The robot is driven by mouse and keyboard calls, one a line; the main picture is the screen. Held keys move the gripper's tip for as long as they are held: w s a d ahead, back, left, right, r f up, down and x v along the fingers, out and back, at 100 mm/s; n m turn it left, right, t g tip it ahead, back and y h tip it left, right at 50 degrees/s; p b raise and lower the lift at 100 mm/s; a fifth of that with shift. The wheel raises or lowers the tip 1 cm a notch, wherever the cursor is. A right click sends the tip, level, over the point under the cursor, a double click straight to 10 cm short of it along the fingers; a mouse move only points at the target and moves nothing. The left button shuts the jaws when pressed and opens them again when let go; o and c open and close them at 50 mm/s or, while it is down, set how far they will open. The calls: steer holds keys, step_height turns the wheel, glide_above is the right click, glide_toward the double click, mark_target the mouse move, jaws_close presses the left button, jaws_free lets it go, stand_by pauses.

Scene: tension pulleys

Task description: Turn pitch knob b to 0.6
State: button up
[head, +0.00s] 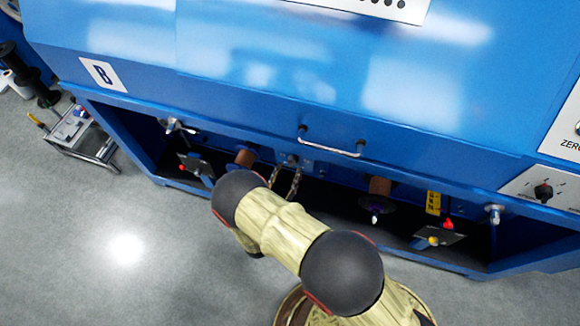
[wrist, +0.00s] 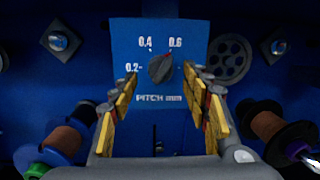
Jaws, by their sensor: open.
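The pitch knob (wrist: 160,68) is a dark round knob on a blue panel (wrist: 125,42) marked 0.2, 0.4 and 0.6, with the word PITCH below. A small red mark on the knob's upper right edge lies toward the 0.6 label. My gripper (wrist: 161,76) is open, with one yellow-padded finger on each side of the knob and a visible gap to both. In the head view, my gripper (head: 285,182) reaches into the machine's opening below the handle, in front of a small panel (head: 293,161); the knob's setting cannot be read there.
A blue machine (head: 250,60) with a B label (head: 103,74) overhangs the opening. A metal bar handle (head: 332,147) is just above my gripper. Spools (wrist: 67,138) and (wrist: 270,128) flank the fingers below. A cart (head: 85,135) stands left on open grey floor.

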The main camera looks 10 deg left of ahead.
steer(key=s+a+f, duration=0.1)
steer(key=s, duration=0.8)
steer(key=shift+a, duration=0.15)
steer(key=shift+f, duration=0.1)
